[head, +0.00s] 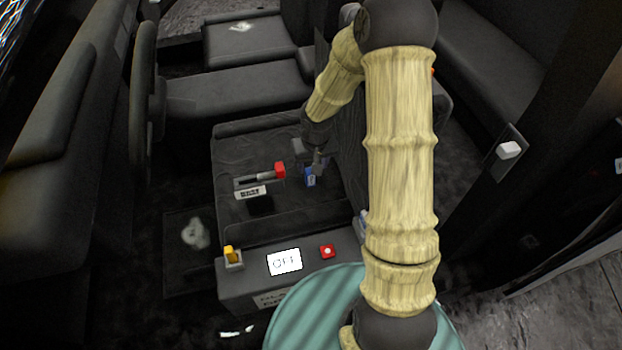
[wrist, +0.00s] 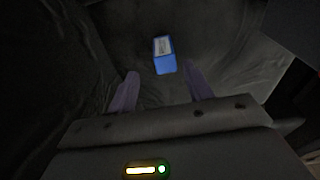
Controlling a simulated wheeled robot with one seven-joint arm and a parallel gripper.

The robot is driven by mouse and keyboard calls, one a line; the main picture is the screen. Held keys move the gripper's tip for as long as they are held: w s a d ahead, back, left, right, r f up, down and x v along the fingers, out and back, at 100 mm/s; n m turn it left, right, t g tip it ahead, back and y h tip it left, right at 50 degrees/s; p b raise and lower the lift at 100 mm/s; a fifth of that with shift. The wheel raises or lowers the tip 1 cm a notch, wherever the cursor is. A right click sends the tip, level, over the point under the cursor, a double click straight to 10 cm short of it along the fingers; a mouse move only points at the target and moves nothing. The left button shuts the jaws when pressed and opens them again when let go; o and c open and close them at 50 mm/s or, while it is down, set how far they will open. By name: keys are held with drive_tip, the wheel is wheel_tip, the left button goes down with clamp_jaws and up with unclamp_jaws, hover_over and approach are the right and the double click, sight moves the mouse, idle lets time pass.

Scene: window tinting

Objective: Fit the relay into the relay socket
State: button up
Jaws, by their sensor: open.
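A small blue block with a pale label on top, which looks like the relay (head: 310,178), sits on the dark seat-like surface in the head view. It also shows in the wrist view (wrist: 164,62), just beyond the fingertips and roughly centred between them. My gripper (head: 319,160) is above and close beside it in the head view. In the wrist view my gripper (wrist: 160,74) has its two fingers spread, with nothing between them. A black block (head: 260,205) stands by a white label; I cannot tell whether it is the relay socket.
A red-knobbed lever (head: 279,170) lies left of the relay, above a white label (head: 250,192). Dark seats surround the area.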

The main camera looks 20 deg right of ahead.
sight(310, 175)
drive_tip(key=shift+a, duration=0.1)
drive_tip(key=shift+s, duration=0.1)
drive_tip(key=f, duration=0.1)
drive_tip(key=f+b, duration=0.1)
drive_tip(key=f, duration=0.1)
drive_tip(key=f+b, duration=0.1)
drive_tip(key=f, duration=0.1)
drive_tip(key=shift+w+a+f, duration=0.1)
drive_tip(key=shift+w+a, duration=0.1)
drive_tip(key=shift+a, duration=0.1)
clamp_jaws()
idle(0.4)
